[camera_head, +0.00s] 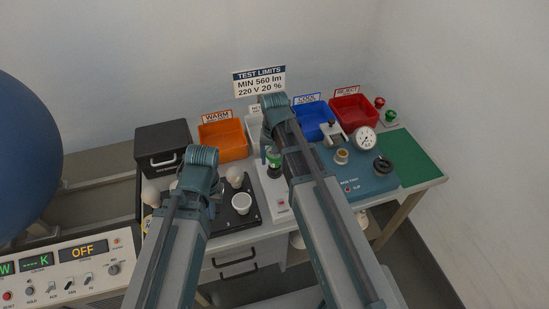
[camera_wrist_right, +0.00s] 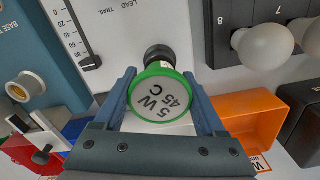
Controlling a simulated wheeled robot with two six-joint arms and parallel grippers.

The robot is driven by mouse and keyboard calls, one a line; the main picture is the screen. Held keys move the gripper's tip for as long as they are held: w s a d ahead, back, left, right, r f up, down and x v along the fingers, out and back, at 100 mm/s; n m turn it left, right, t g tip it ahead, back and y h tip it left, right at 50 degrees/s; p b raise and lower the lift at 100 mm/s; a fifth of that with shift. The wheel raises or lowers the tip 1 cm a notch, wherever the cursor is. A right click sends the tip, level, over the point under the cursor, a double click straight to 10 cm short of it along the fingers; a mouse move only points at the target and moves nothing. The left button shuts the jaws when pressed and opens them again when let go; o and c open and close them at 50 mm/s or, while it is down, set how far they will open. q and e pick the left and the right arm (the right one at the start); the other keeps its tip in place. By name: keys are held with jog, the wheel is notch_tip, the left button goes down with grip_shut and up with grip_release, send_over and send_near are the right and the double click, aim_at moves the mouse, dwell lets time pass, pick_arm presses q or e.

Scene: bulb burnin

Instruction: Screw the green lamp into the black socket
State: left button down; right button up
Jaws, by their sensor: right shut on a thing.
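The green lamp (camera_wrist_right: 162,92) has a green rim and a grey face marked 5 W 45 C. My right gripper (camera_wrist_right: 164,105) is shut on it, one blue finger on each side. The black socket (camera_wrist_right: 157,53) shows just beyond the lamp, partly covered by it. I cannot tell whether the lamp's base is in the socket. In the head view the green lamp (camera_head: 273,159) is over the white lead trail panel, beside my right arm. My left gripper (camera_head: 211,207) is over the left part of the bench; its fingers are hidden by my arm.
Round white bulbs (camera_wrist_right: 265,46) stand in a black tray (camera_head: 240,211) to the left. An orange bin (camera_head: 223,142), blue bin (camera_head: 313,119) and red bin (camera_head: 354,111) line the back. A blue tester (camera_head: 365,184) with a gauge stands right. A green mat (camera_head: 411,155) is clear.

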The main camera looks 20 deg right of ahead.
jog(key=o, duration=1.2)
jog(key=shift+o, duration=0.2)
jog(key=n, duration=0.6)
jog(key=shift+n, duration=0.3)
jog(key=n, duration=1)
jog(key=shift+n, duration=0.4)
jog(key=n, duration=0.5)
jog(key=shift+a+n, duration=0.1)
jog(key=shift+n, duration=0.2)
